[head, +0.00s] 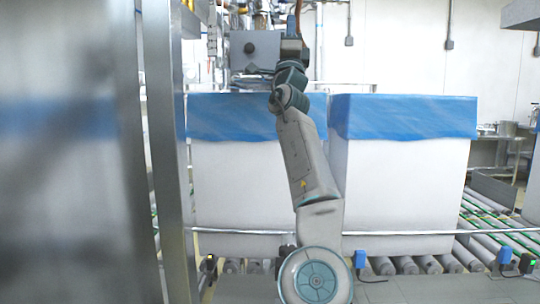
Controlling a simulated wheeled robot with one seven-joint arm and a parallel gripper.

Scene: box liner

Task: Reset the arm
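My arm rises from the bottom centre in front of two boxes, with its wrist bent upward near the top centre. My gripper (291,48) is at the far end of the arm, above the level of the box rims. Its fingers do not stand out from the grey equipment behind, so its opening and any held thing cannot be made out. The left white box (235,190) has a blue liner (225,115) folded over its top edge. The right white box (400,190) also has a blue liner (420,118) over its rim. My arm hides part of the left box.
Both boxes stand on a roller conveyor (430,265), behind a horizontal metal rail (410,233). A steel post (165,150) and a blurred metal panel (60,200) block the left side. Small blue sensors (360,259) sit along the conveyor's front. A steel table (500,138) stands at the right back.

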